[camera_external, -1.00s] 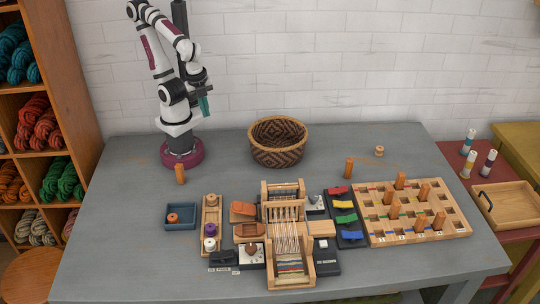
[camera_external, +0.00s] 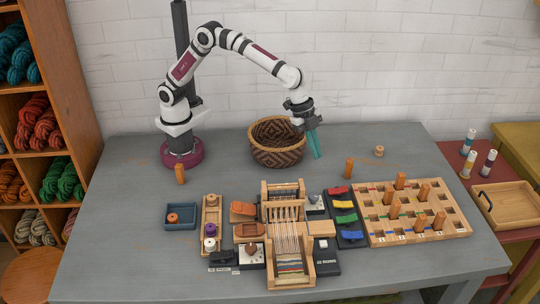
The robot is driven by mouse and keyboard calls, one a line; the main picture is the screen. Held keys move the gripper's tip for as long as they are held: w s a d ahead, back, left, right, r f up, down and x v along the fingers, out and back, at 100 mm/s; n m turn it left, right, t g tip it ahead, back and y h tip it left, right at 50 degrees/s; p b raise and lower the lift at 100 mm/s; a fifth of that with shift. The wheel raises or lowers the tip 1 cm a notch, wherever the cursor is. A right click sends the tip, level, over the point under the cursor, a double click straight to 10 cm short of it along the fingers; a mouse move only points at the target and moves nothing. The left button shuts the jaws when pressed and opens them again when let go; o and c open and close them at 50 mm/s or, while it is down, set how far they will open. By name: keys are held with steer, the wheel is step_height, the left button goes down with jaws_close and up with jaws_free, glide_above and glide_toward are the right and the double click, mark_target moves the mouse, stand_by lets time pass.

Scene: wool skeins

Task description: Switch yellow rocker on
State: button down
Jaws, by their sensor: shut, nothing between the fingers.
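The yellow rocker (camera_external: 345,205) is in a dark panel (camera_external: 350,240) right of the small loom. It sits in a column of rockers, with the red rocker (camera_external: 339,190) and green rocker (camera_external: 346,218) around it and the blue rocker (camera_external: 351,235) nearest the front. Its tilt is too small to tell. My gripper (camera_external: 315,156) has teal fingers and is shut and empty. It hangs in the air, just right of the woven basket and behind the rocker panel, touching nothing that I can see.
The wooden loom (camera_external: 287,240) stands left of the panel. A wooden peg board (camera_external: 455,226) with several upright pegs lies to its right. A lone orange peg (camera_external: 349,167) stands behind the panel. The woven basket (camera_external: 279,157) is at the back; the table's left side is mostly clear.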

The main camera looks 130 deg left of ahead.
steer(key=t, duration=0.2)
glide_above(343, 206)
steer(key=a, duration=0.2)
step_height(343, 206, down, 7)
steer(key=shift+s+f, duration=0.1)
steer(key=shift+s, duration=0.1)
steer(key=shift+s+d+f, duration=0.3)
steer(key=shift+d+f, duration=0.05)
steer(key=shift+f, duration=1.05)
steer(key=shift+s+d+f, duration=0.35)
steer(key=shift+f, duration=1)
steer(key=shift+s+d+f, duration=0.3)
steer(key=shift+d+f, duration=0.05)
steer(key=shift+f, duration=1.05)
steer(key=shift+s+f, duration=0.1)
steer(key=shift+f, duration=0.35)
